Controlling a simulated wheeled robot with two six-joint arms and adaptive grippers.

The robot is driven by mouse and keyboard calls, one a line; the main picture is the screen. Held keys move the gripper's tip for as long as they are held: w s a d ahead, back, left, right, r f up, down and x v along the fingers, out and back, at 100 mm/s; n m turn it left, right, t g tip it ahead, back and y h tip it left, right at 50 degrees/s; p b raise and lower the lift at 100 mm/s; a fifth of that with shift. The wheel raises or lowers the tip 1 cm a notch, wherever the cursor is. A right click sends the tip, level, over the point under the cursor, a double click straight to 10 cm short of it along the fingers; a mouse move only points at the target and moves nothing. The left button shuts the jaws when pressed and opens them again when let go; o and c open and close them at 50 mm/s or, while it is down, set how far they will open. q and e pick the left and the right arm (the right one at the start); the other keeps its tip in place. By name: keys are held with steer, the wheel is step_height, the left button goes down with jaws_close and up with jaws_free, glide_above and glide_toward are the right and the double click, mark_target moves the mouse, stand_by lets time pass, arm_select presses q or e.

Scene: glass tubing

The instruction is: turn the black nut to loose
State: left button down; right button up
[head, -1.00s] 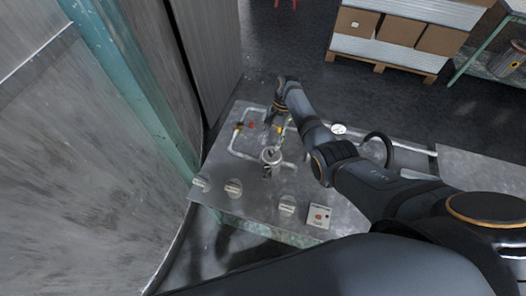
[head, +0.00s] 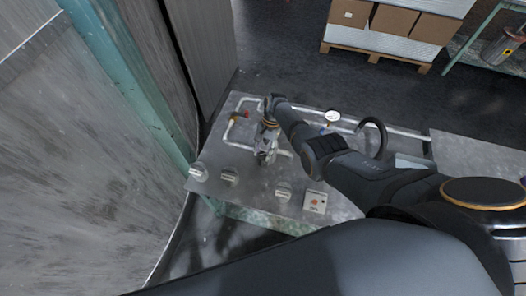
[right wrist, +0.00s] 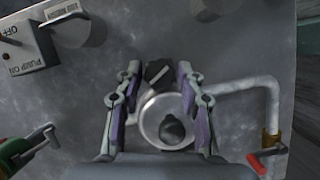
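In the right wrist view, a small black piece with a light stripe (right wrist: 156,72), which looks like the black nut, sits between my right gripper's fingertips (right wrist: 158,78). The fingers are apart, one on each side; I cannot tell whether they touch it. Just below it is a round pale metal fitting (right wrist: 149,120) with a dark rounded knob (right wrist: 172,128) on it. In the head view my right gripper (head: 264,152) points down over the metal bench panel (head: 255,190) and hides the nut and most of the fitting. My left gripper is not in view.
Pale pipes (right wrist: 240,86) run beside the fitting, with a red-handled valve (right wrist: 262,160) and a green valve (right wrist: 18,152). A pump switch box (right wrist: 28,50) and round knobs (head: 229,176) line the front edge.

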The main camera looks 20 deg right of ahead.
jaws_close()
steer(key=n+b, duration=0.2)
steer(key=shift+w+a+f+n+g+h, duration=0.1)
steer(key=shift+w+f+n+g+h, duration=0.1)
steer(key=shift+n+g+h, duration=0.15)
steer(key=shift+s+r+n+h+b, duration=0.15)
steer(key=shift+n+h+b, duration=0.25)
steer(key=shift+n, duration=0.45)
steer(key=shift+r+g, duration=0.15)
steer(key=shift+g, duration=0.1)
steer(key=shift+o, duration=0.5)
jaws_free()
steer(key=shift+o, duration=0.4)
